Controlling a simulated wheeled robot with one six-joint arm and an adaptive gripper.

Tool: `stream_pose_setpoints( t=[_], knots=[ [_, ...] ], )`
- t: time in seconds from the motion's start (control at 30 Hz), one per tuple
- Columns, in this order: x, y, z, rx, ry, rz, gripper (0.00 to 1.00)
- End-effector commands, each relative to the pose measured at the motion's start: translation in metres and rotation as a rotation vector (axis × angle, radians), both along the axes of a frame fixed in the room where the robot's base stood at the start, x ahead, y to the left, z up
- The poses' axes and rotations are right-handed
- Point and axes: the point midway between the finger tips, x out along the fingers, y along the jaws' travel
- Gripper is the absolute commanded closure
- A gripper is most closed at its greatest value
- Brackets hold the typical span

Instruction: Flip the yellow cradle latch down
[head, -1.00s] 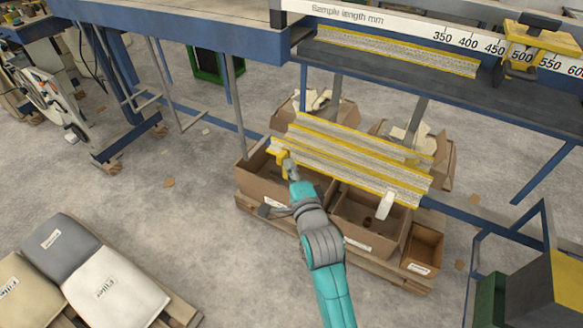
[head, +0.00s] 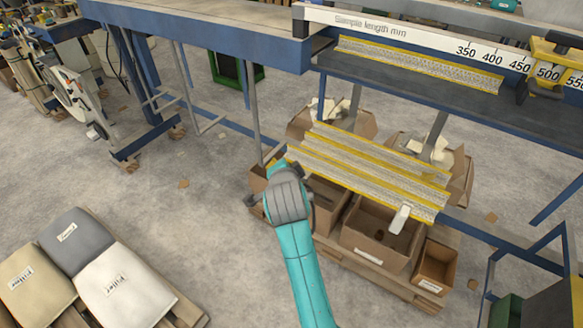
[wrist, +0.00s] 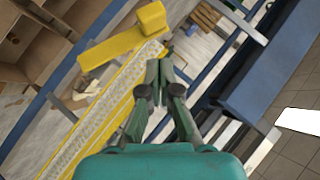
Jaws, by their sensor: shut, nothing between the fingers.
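The yellow cradle latch (wrist: 112,48) shows in the wrist view as a flat bar with a thick block at its upper right end. It lies across the end of the yellow-edged cradle (wrist: 95,125). My gripper (wrist: 166,63) is shut and empty, with its fingertips just below and right of the latch block in the picture; I cannot tell whether they touch. In the head view the cradle (head: 370,170) is a set of long yellow-edged grey strips. My arm hides the gripper and most or all of the latch there, at the cradle's left end.
Cardboard boxes (head: 378,240) stand on a pallet under the cradle. A white tab (head: 400,218) sits at the cradle's front right. A blue-framed bench with a length scale (head: 420,42) runs behind.

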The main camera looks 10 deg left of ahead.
Motion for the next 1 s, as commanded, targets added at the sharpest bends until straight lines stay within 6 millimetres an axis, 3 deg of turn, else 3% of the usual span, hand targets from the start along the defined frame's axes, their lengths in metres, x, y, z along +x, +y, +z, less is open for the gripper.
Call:
stream_pose_setpoints(
  t=[0.4,0.7,1.0],
  knots=[
    [0.012,0.033,-0.019,-0.372,0.135,0.001,1.00],
    [0.017,0.047,-0.038,-0.595,0.217,0.001,1.00],
    [0.019,0.052,-0.050,-0.637,0.231,0.000,1.00]
  ],
)
